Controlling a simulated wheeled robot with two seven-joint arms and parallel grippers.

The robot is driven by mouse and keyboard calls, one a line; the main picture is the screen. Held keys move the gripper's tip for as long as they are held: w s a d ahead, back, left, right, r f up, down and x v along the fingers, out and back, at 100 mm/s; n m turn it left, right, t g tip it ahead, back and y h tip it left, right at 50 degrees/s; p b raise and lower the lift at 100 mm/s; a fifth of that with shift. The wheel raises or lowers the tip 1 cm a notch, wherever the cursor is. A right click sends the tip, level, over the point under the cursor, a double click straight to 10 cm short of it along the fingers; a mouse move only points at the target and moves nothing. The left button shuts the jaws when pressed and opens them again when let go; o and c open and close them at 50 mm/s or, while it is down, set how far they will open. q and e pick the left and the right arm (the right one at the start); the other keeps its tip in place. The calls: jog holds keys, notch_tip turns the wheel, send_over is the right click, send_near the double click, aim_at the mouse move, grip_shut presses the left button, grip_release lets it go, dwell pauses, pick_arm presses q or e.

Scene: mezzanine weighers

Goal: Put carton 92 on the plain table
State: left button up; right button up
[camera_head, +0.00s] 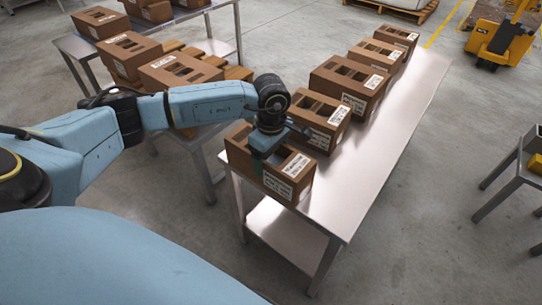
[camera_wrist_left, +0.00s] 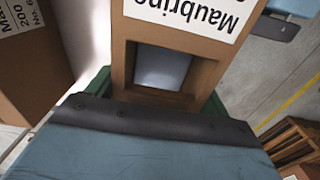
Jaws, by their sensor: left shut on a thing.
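A brown open-topped carton (camera_head: 286,183) with white labels is at the near end of a long metal table (camera_head: 376,150). My left gripper (camera_head: 264,145) comes down over it and is shut on its upper part. In the left wrist view the same carton (camera_wrist_left: 205,62) fills the middle, between the jaws (camera_wrist_left: 155,112). Its label reads "Maubrine" upside down; its number is out of view, so I cannot tell if it is carton 92. I cannot tell whether it rests on the metal top or hangs just above it. My right gripper is not in view.
Several similar cartons (camera_head: 348,86) stand in a row behind it on the same table; the closest (camera_head: 320,122) is very near. The table's right side is bare. Another table at the left bears cartons (camera_head: 180,72). A small stand (camera_head: 508,170) and a yellow truck (camera_head: 500,40) are right.

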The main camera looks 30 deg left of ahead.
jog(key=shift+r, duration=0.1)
pick_arm(q)
jog(key=o, duration=1.6)
jog(key=shift+o, duration=0.2)
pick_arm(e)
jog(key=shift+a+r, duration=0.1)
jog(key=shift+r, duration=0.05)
pick_arm(q)
jog(key=shift+r, duration=0.35)
notch_tip(320, 180, up, 12)
jog(key=p, duration=0.3)
jog(key=shift+f, duration=0.25)
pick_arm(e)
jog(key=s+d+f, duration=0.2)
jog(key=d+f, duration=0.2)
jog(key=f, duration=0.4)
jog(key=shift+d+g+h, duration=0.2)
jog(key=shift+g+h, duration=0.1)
